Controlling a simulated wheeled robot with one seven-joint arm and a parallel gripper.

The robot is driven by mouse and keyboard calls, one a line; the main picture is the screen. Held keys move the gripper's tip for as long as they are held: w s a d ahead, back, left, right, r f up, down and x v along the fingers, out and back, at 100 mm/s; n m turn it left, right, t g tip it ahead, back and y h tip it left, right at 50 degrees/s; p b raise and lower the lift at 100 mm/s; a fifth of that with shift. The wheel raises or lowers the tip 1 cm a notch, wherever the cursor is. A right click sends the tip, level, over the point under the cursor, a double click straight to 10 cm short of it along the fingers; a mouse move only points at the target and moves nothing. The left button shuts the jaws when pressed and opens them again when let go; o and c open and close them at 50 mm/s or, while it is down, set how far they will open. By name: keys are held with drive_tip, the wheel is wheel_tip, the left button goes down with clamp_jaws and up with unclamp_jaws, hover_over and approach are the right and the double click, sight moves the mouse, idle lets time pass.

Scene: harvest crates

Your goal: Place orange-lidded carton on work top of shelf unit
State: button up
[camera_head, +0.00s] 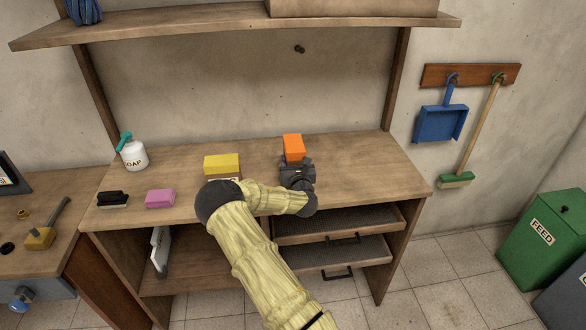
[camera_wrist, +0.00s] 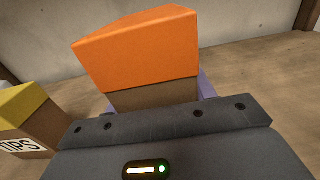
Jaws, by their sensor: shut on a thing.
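The orange-lidded carton (camera_head: 293,146) is at the back right of the work top (camera_head: 355,165) of the shelf unit. In the wrist view the carton (camera_wrist: 140,50) shows its bright orange lid above a brown body, upright. My gripper (camera_head: 295,166) is shut on the carton; the dark gripper body hides its lower part. A bit of purple shows beside the carton's body in the wrist view. I cannot tell whether the carton's base touches the work top.
A yellow-lidded carton (camera_head: 221,164) stands to the left, labelled TIPS in the wrist view (camera_wrist: 25,122). A pink block (camera_head: 160,198), a dark brush (camera_head: 112,199) and a soap bottle (camera_head: 133,154) are farther left. Two drawers (camera_head: 335,225) sit below. The work top's right side is clear.

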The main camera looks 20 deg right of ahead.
drive_tip(key=shift+f+p, duration=0.4)
drive_tip(key=shift+f, duration=1.45)
drive_tip(key=shift+f, duration=0.15)
drive_tip(key=o, duration=1.1)
drive_tip(key=b+v, duration=0.2)
drive_tip(key=v, duration=1)
drive_tip(key=shift+r+b, duration=0.2)
drive_tip(key=shift+b, duration=0.1)
